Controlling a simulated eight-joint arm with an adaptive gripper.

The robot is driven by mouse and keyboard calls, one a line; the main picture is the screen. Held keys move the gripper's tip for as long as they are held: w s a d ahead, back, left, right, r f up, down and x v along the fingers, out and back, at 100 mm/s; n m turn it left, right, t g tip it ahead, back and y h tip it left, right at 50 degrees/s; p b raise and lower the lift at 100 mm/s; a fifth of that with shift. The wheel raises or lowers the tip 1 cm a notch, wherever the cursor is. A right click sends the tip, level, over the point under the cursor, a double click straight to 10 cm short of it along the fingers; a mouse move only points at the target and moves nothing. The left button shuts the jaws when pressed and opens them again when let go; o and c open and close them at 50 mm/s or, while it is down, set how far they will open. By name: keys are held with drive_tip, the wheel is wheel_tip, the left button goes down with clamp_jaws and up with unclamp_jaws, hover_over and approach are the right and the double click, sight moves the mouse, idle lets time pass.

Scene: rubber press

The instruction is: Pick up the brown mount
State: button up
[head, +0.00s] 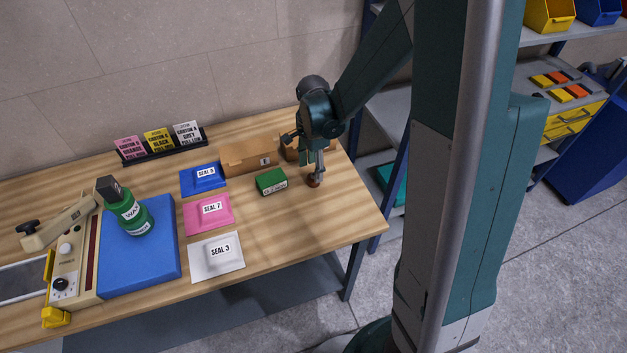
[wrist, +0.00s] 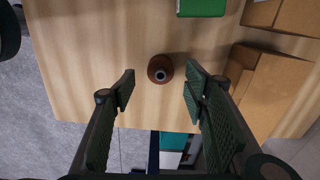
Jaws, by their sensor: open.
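The brown mount (head: 314,181) is a small, rounded brown piece with a dark hole in its top. It stands on the wooden table (head: 352,204) near the right end. In the wrist view the brown mount (wrist: 160,69) lies just beyond the fingertips, roughly centred between them. My gripper (head: 316,167) points down right above it in the head view. In the wrist view my gripper (wrist: 158,88) is open, with nothing between its fingers. I cannot tell the exact height gap.
A green block (head: 271,181) lies left of the mount. Cardboard boxes (head: 247,158) stand behind it. Seal packets, such as the pink one (head: 208,212), lie further left, beside a blue pad (head: 139,266) with a green wax bottle (head: 130,212). The table's right edge is close by.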

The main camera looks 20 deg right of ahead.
sight(313, 174)
drive_tip(key=shift+f, duration=2.4)
drive_tip(key=c, duration=1.1)
